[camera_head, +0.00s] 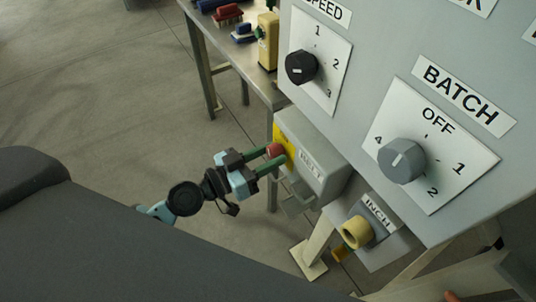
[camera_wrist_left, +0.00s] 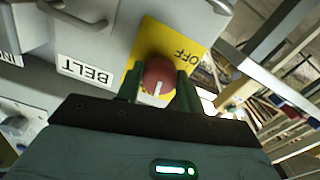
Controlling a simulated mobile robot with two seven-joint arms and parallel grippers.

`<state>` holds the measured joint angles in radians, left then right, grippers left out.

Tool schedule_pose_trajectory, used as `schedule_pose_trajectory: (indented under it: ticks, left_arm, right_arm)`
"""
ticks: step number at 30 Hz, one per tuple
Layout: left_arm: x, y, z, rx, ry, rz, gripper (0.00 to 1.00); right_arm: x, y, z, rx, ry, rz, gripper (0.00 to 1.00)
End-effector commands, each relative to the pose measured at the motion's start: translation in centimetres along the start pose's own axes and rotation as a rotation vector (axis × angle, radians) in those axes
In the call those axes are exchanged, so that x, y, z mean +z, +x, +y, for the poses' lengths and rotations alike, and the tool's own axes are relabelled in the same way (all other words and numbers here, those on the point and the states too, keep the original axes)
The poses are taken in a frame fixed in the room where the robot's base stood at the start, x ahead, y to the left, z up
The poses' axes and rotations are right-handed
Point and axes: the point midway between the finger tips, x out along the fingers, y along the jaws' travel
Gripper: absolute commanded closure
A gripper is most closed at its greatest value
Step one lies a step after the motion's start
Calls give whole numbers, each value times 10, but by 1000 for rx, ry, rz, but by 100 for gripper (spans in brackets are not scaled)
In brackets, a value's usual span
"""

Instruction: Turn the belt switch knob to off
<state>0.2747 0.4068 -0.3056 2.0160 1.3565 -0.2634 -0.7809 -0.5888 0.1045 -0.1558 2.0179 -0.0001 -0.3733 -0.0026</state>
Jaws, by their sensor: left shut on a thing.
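The belt switch is a grey box (camera_head: 322,160) labelled BELT, with a yellow plate (camera_head: 281,139) and a red knob (camera_head: 275,151). In the left wrist view the red knob (camera_wrist_left: 159,76) has a white pointer mark, and the yellow plate (camera_wrist_left: 150,38) reads OFF at its upper right. The white mark points toward the bottom of that view, away from the word OFF. My left gripper (camera_head: 274,158) is shut on the red knob, with a green finger on each side of it. My right gripper is not in view.
Above the belt box is a grey panel with a black SPEED knob (camera_head: 301,67) and a grey BATCH knob (camera_head: 402,161). A yellow INCH button (camera_head: 355,232) sits below right. A table (camera_head: 231,57) with several coloured things stands behind. Open floor (camera_head: 100,90) lies to the left.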

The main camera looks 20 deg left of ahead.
Motion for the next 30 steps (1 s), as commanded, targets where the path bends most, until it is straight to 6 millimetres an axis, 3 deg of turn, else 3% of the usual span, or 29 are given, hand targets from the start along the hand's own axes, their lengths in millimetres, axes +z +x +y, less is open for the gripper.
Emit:
schedule_pose_trajectory:
  ticks: [30]
  left_arm:
    - [-2, 0, 2, 1, -959, 1, 86]
  right_arm:
    - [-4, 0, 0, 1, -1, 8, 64]
